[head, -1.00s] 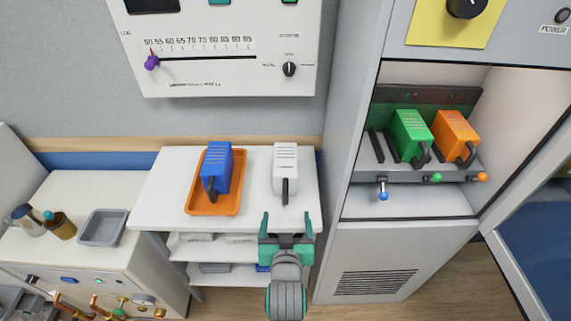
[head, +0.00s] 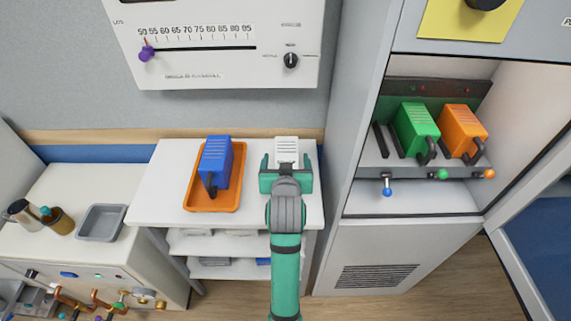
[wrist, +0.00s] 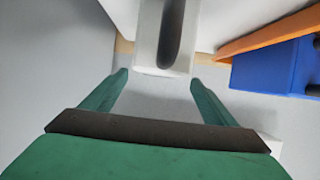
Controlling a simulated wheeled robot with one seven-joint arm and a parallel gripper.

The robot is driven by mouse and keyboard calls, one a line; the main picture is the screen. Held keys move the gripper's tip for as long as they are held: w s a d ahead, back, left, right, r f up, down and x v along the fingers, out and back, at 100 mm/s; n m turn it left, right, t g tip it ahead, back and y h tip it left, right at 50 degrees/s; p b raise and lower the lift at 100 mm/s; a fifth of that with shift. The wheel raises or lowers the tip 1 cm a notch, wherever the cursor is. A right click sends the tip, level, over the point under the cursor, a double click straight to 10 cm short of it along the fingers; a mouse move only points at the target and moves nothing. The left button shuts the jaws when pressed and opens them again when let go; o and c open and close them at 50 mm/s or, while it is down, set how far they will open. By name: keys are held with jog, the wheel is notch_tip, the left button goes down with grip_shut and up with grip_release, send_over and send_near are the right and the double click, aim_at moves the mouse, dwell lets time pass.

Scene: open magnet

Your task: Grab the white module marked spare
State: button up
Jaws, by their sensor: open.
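The white module (head: 287,147) stands on the white table at its right side. Its lower part is hidden behind my gripper in the head view. My gripper (head: 286,165) is open, its two green fingers pointing toward the module. In the wrist view the module (wrist: 150,58) is just beyond the fingertips of my gripper (wrist: 157,80), centred roughly between them, with its dark handle facing me. No contact shows. I cannot read a spare marking.
A blue module (head: 215,160) stands in an orange tray (head: 228,203), left of the white module. A tall cabinet (head: 345,120) rises close on the right, holding a green module (head: 416,128) and an orange module (head: 462,128). A grey tray (head: 101,223) lies on the left counter.

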aim_at(287, 156)
jog(key=shift+x, duration=2.65)
jog(key=shift+d+f, duration=0.1)
jog(key=shift+f, duration=0.15)
jog(key=shift+c, duration=0.2)
jog(key=shift+s, duration=0.15)
jog(key=c, duration=0.5)
jog(key=shift+r, duration=0.1)
jog(key=c, duration=0.9)
jog(key=shift+c, duration=0.2)
jog(key=shift+r, duration=0.1)
